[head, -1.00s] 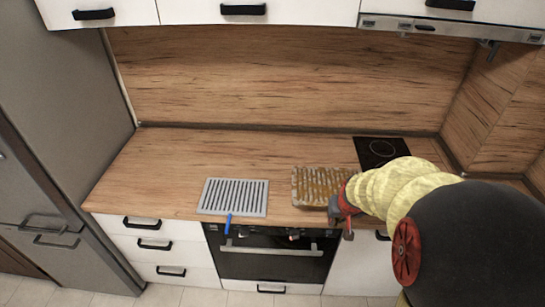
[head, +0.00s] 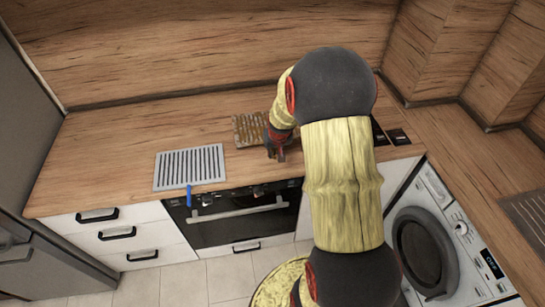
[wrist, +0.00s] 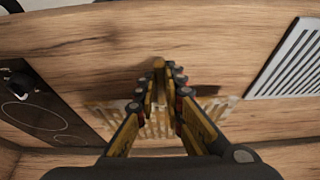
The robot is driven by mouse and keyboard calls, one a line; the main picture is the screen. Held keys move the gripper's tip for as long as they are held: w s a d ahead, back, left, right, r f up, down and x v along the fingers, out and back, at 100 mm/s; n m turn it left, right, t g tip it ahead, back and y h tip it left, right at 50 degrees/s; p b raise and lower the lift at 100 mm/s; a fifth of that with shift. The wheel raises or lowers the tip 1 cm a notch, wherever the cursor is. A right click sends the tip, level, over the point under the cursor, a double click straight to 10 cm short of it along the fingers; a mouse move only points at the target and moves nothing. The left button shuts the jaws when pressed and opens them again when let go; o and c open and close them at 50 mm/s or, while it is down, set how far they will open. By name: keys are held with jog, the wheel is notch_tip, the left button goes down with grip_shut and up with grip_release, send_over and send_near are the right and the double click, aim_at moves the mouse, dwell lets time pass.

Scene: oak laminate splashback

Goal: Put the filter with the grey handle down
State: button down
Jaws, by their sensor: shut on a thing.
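A brown, grimy slatted filter (head: 248,130) is at the worktop, to the right of a clean grey filter. My gripper (head: 275,143) is at its right front side, shut on its handle. In the wrist view the handle end (wrist: 159,68) shows between the fingers (wrist: 162,88), tinted yellow-brown, so I cannot make out a grey colour. The filter's slats and pale edge (wrist: 222,103) show behind the fingers. I cannot tell whether it touches the worktop or hangs just above it. The grey filter (head: 190,167) has a blue handle (head: 189,197) over the front edge.
The wooden worktop (head: 100,150) is clear on the left. The black hob (wrist: 40,110) is on the filter's other side. The oven (head: 240,216) is below the front edge, and a washing machine (head: 425,245) stands at the right.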

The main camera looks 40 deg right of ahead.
aim_at(273, 162)
jog(key=shift+w+d+f, duration=0.25)
jog(key=shift+w+f, duration=0.3)
jog(key=shift+f, duration=0.1)
jog(key=shift+f+b, duration=0.35)
jog(key=shift+f, duration=1.15)
jog(key=shift+f, duration=0.15)
jog(key=c, duration=2.2)
grip_release()
jog(key=shift+o, duration=0.2)
